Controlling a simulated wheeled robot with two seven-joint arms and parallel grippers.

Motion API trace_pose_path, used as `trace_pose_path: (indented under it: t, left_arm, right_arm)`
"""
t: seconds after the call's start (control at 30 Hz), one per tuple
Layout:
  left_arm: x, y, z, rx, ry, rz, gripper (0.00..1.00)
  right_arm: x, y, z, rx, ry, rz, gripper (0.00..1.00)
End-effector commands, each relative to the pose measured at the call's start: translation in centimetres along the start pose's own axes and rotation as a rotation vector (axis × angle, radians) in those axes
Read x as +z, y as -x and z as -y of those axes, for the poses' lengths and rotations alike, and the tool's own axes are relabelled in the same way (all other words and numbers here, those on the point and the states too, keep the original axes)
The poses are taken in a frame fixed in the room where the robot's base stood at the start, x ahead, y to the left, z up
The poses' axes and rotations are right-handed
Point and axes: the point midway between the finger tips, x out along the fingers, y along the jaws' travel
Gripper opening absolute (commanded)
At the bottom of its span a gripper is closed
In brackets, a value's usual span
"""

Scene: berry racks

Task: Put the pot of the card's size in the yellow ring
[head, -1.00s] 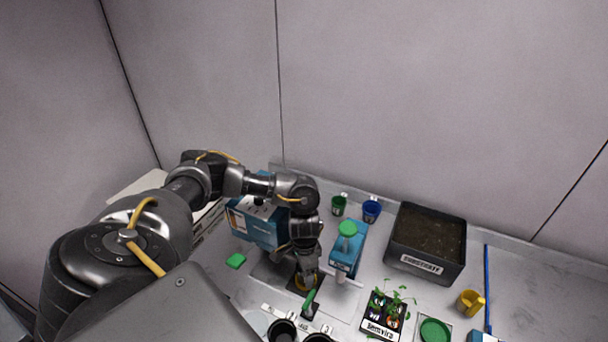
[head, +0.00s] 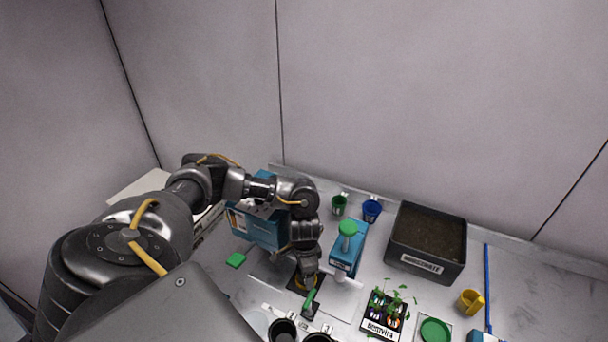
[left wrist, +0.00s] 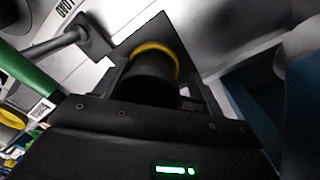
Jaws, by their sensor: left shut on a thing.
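My left gripper (left wrist: 160,85) is shut on a black pot (left wrist: 150,80), seen between its fingers in the left wrist view. The yellow ring (left wrist: 158,46) shows as an arc around the far side of the pot, on a dark square plate (left wrist: 145,32). I cannot tell whether the pot touches the surface inside the ring. In the head view the left gripper (head: 306,278) is low over the dark plate and hides most of the pot and ring. Two other dark pots (head: 283,330) (head: 318,338) stand at the front edge. I cannot read the size card. My right gripper is not in view.
A blue box (head: 255,225) stands behind my left wrist. A blue carton (head: 347,245) with a green top is close on the right. A substrate tray (head: 428,268), a seedling tray (head: 383,325) and a yellow cup (head: 470,302) lie farther right.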

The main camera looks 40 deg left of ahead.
Motion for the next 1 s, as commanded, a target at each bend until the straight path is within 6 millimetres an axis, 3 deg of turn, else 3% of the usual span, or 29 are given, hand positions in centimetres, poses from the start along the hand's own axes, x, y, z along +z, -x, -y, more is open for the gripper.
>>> trace_pose_path:
  t: [0.47,0.5,0.67,1.0]
  left_arm:
    - [0.5,-1.07,-0.07,-0.001,0.003,0.012,0.48]
    - [0.52,-1.1,-0.07,-0.001,0.003,0.013,0.72]
    - [0.56,-1.14,-0.08,0.0,0.002,0.014,0.93]
    - [0.61,-1.17,-0.16,0.002,-0.003,0.017,0.95]
  right_arm:
    - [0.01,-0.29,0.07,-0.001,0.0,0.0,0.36]
    - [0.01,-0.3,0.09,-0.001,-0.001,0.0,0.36]
    - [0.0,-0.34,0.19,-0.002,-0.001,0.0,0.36]
    - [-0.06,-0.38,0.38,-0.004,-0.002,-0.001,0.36]
